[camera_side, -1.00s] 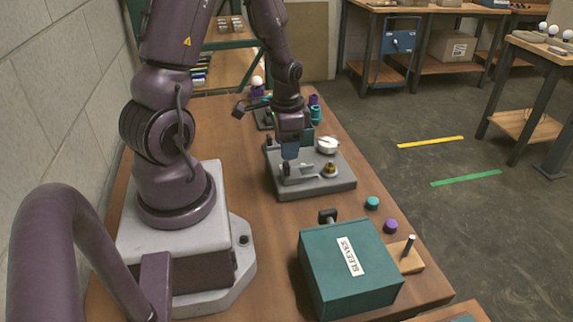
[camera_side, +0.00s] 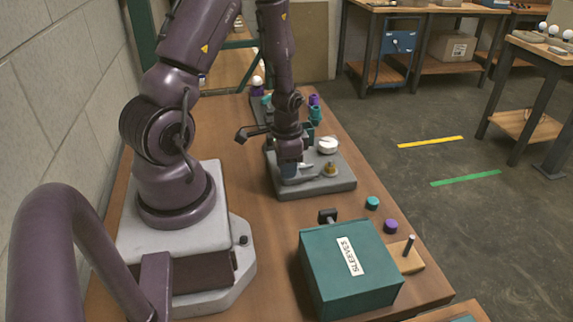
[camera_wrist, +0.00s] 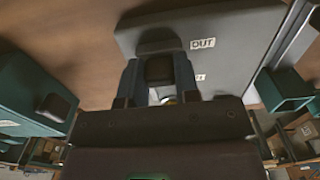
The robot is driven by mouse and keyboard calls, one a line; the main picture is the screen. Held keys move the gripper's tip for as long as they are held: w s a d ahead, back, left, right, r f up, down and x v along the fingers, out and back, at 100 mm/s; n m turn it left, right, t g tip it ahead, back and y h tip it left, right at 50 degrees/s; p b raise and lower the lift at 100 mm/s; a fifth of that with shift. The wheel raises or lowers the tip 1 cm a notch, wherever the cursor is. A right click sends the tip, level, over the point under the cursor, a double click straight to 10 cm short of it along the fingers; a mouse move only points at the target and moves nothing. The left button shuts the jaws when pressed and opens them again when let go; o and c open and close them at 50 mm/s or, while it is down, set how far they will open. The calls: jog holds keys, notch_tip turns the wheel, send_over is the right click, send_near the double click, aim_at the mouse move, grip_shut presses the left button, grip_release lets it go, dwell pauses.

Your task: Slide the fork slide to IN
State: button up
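The grey fixture plate (camera_side: 318,187) lies on the bench in the side view. It also fills the upper middle of the wrist view (camera_wrist: 235,25), with a label reading OUT (camera_wrist: 203,43) and a second label (camera_wrist: 199,77) partly covered. My gripper (camera_side: 290,172) is down at the near left part of the fixture. In the wrist view my gripper (camera_wrist: 160,82) has its two blue-grey fingers apart, with a dark block between them. The fork slide is mostly hidden by the fingers. I cannot tell whether they touch or grip it.
A white round knob (camera_side: 328,145) and a small brass part (camera_side: 330,169) stand on the fixture. The teal SLEEVES box (camera_side: 350,270) is nearer the camera. Teal (camera_side: 372,202) and purple (camera_side: 390,226) caps and a wooden peg block (camera_side: 408,256) lie at the bench's right.

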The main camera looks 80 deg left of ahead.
aim_at(311, 161)
grip_shut()
jog(key=shift+w, duration=3.1)
jog(key=o, duration=0.9)
grip_release()
jog(key=shift+s, duration=0.1)
jog(key=shift+r, duration=0.1)
notch_tip(311, 161, up, 13)
